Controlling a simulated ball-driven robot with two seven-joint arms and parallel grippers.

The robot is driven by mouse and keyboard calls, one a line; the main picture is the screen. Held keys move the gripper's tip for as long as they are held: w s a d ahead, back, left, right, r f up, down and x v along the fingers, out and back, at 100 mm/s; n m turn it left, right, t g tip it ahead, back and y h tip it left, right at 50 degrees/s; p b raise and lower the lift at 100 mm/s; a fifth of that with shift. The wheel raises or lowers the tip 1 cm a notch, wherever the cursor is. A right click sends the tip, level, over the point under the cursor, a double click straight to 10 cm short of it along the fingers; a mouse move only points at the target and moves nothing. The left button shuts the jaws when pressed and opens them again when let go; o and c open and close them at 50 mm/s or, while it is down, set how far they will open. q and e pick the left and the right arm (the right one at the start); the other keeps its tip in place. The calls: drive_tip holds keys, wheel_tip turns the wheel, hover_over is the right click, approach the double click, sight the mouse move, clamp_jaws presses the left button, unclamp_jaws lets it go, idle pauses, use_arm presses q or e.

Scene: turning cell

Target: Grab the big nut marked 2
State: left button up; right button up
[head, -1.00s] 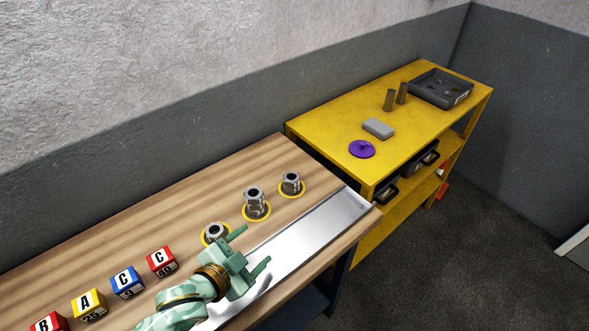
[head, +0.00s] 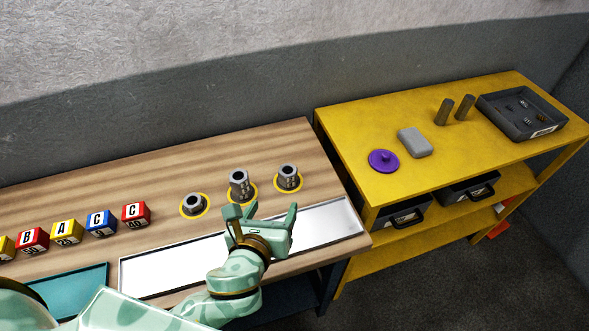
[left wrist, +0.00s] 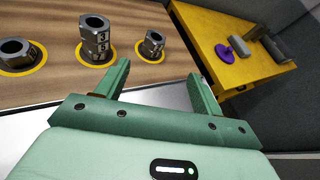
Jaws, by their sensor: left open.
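Three grey hex-nut stands sit on yellow rings on the wooden bench: a low left nut (head: 195,203), a taller middle stack (head: 240,184) and a right stack (head: 288,177). In the left wrist view the middle stack (left wrist: 97,42) shows a 3 and a 5 above a lower mark. The right stack (left wrist: 153,43) and left nut (left wrist: 16,52) carry marks too small to read surely; I cannot tell which is marked 2. My left gripper (head: 258,213) is open and empty in front of the middle and right stacks, apart from them. My right gripper is not in view.
A shiny metal tray (head: 165,266) runs along the bench front beneath my left gripper. Several lettered cubes (head: 101,223) stand at left. A yellow table (head: 349,150) at right holds a purple disc (head: 383,161), a grey block (head: 414,143), two cylinders and a dark bin (head: 497,119).

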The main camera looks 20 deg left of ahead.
use_arm(q)
drive_tip(key=m, duration=0.1)
drive_tip(key=b, duration=0.3)
approach(287, 173)
drive_tip(key=shift+m, duration=0.4)
drive_tip(key=x, duration=0.4)
drive_tip(key=shift+w+a, duration=0.15)
drive_tip(key=b+x, duration=0.1)
drive_tip(key=x, duration=0.4)
drive_tip(key=shift+f+b, duration=0.2)
drive_tip(key=shift+b, duration=0.1)
drive_tip(key=shift+r, duration=0.1)
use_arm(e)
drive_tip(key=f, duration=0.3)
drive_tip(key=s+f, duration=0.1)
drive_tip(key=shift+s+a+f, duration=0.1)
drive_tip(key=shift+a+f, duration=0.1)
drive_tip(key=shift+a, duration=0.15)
use_arm(q)
drive_tip(key=c, duration=1.2)
